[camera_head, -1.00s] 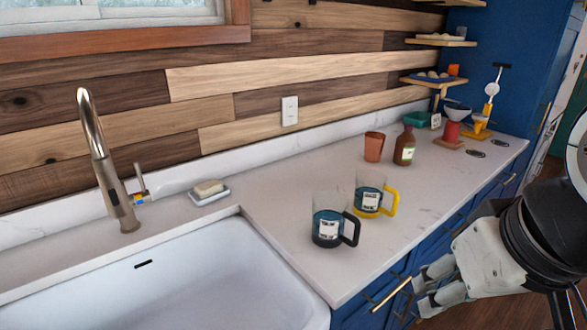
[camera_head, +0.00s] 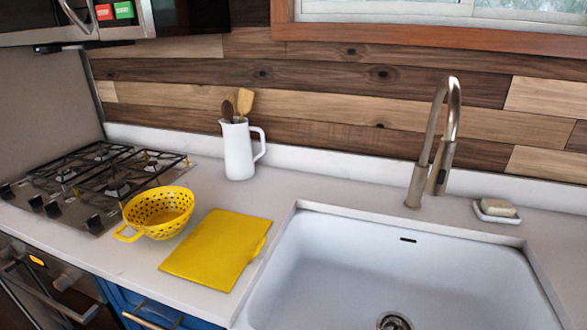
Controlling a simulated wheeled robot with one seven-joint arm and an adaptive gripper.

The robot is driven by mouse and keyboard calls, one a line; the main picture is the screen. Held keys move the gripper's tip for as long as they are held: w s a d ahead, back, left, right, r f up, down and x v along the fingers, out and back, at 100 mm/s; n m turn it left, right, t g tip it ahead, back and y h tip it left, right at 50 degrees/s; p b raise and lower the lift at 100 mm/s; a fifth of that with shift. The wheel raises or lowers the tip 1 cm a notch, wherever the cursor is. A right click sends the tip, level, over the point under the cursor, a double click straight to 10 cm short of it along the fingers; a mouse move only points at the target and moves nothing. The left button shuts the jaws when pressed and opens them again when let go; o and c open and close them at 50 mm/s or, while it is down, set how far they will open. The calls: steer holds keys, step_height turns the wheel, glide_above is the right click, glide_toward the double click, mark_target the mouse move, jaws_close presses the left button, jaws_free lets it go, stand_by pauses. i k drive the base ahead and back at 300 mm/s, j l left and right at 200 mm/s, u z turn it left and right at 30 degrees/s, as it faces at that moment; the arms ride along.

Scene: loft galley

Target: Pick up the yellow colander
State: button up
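The yellow colander (camera_head: 160,214) stands upright on the white counter, left of the sink and at the right front corner of the stove. It is a round bowl with many holes, and a loop handle points to the front left. It looks empty as far as I can see inside. A flat yellow cutting board (camera_head: 215,250) lies just to its right. My gripper is not in view now.
A gas stove (camera_head: 95,180) borders the colander on the left. A white pitcher (camera_head: 238,150) with wooden utensils stands behind. The sink (camera_head: 400,265), the faucet (camera_head: 420,185) and a soap dish (camera_head: 497,210) are to the right. Bare counter (camera_head: 205,190) lies behind the board.

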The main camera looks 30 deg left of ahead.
mark_target(163, 214)
steer(key=u, duration=1.9)
steer(key=i+j+u, duration=0.25)
steer(key=i, duration=0.15)
steer(key=i+u, duration=0.25)
steer(key=i, duration=0.1)
